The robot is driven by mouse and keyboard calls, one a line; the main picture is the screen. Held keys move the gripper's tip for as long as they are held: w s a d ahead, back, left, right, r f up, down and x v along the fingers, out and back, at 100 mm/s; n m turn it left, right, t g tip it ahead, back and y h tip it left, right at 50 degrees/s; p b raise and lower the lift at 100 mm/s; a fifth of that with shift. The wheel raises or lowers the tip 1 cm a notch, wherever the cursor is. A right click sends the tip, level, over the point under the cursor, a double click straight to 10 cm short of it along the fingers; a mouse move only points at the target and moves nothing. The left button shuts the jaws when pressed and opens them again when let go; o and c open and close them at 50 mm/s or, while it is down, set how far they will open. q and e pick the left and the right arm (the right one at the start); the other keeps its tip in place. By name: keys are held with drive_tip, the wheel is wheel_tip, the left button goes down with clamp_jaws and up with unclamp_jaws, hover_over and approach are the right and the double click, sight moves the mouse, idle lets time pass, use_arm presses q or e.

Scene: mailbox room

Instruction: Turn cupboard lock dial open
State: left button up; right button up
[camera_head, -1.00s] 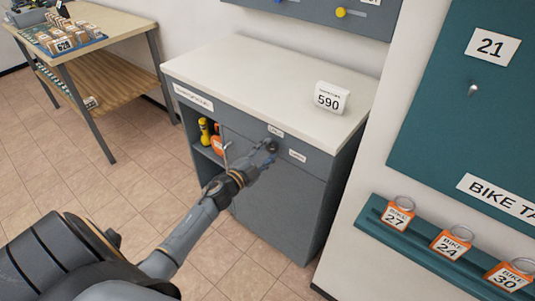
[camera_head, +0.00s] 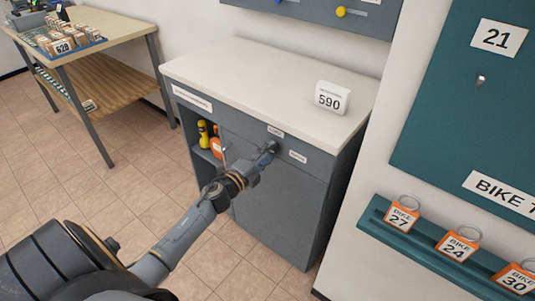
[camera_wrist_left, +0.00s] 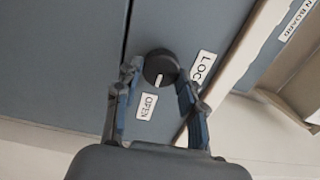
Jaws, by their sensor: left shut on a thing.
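The grey cupboard (camera_head: 283,207) stands against the wall under a pale worktop. Its dark round lock dial (camera_head: 272,146) is on the upper front, between two small white labels. My left gripper (camera_head: 267,153) reaches it from the lower left. In the left wrist view, the gripper (camera_wrist_left: 160,82) has one finger on each side of the dial (camera_wrist_left: 159,66) and is shut on it. A white mark on the dial points down in that view. The OPEN label (camera_wrist_left: 147,106) is below the dial and the LOCK label (camera_wrist_left: 202,68) is to its right. My right gripper is not in view.
An open compartment with a yellow bottle (camera_head: 203,133) is left of the cupboard door. A white 590 block (camera_head: 331,97) stands on the worktop. A teal rack (camera_head: 420,242) with orange tags is at right. A wooden table (camera_head: 110,32) stands at far left.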

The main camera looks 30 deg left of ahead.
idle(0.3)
use_arm(q)
drive_tip(key=o, duration=1.2)
drive_tip(key=shift+c, duration=0.2)
drive_tip(key=s, duration=1.2)
drive_tip(key=shift+a, duration=0.45)
drive_tip(key=s+d+f+n+g+y+p, duration=0.1)
drive_tip(key=s+f+n+g, duration=0.25)
drive_tip(key=f, duration=0.65)
drive_tip(key=s+d+f+n+g+y, duration=0.1)
drive_tip(key=s+f+n+g, duration=0.2)
drive_tip(key=f, duration=0.7)
drive_tip(key=s+d+f+n+g+p, duration=0.1)
drive_tip(key=s+f+n, duration=0.35)
drive_tip(key=f, duration=0.55)
drive_tip(key=s+d+f+n+g, duration=0.2)
drive_tip(key=s+d+f+g, duration=0.1)
drive_tip(key=s, duration=0.6)
drive_tip(key=s+d+f+n+g, duration=0.1)
drive_tip(key=s+d+f+g, duration=0.2)
drive_tip(key=s+f, duration=0.5)
drive_tip(key=s+d+f+n+g, duration=0.2)
drive_tip(key=s+d+f, duration=0.3)
drive_tip(key=s, duration=0.6)
drive_tip(key=shift+s+d+f+n+g+h+p, duration=0.3)
drive_tip(key=shift+s+d+f+g+h+p, duration=0.15)
drive_tip(key=shift+g, duration=0.3)
